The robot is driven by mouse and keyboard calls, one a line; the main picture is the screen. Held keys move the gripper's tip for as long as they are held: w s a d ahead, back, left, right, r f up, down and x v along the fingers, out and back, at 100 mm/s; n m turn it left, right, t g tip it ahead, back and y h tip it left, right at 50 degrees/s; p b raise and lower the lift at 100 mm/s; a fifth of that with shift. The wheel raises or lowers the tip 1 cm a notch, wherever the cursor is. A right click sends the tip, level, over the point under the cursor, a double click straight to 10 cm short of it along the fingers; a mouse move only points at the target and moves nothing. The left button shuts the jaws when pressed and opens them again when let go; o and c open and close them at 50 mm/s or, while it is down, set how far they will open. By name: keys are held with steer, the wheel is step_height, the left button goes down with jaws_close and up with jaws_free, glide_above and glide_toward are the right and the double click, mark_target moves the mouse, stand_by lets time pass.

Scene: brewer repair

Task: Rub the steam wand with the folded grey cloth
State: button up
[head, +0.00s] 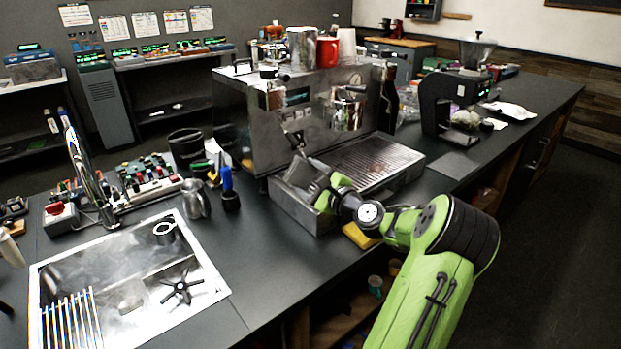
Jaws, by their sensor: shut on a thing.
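The espresso machine (255,115) is a steel box on the dark counter, with a slatted drip tray (375,160) in front. A thin dark piece at its left front, seemingly the steam wand (293,139), points down toward the tray's left end. My gripper (318,184) reaches in from the right, low over the left end of the tray. It is shut on a grey, flat piece that looks like the folded grey cloth (302,171). The cloth is just below the wand's lower end; I cannot tell whether they touch. My wrist hides part of the tray's front.
A steel pitcher (195,199), a blue-handled brush (228,188) and a black bin (187,148) stand left of the machine. The sink (215,283) is at front left. A yellow item (360,236) lies under my wrist at the counter edge. A grinder (455,95) stands right.

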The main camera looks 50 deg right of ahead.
mark_target(317, 170)
steer(key=shift+w, duration=0.1)
steer(key=d+p, duration=0.1)
steer(key=s+d+p, duration=0.1)
steer(key=d, duration=0.1)
steer(key=shift+d+r, duration=0.1)
steer(key=shift+r, duration=0.05)
steer(key=shift+d+p, duration=0.35)
steer(key=shift+d, duration=0.05)
steer(key=shift+w+a+p, duration=0.1)
steer(key=shift+p, duration=0.2)
steer(key=shift+w+a, duration=0.3)
steer(key=shift+a, duration=0.65)
steer(key=shift+w+a, duration=0.25)
steer(key=shift+a, duration=0.7)
steer(key=b+v, duration=0.1)
steer(key=v, duration=0.5)
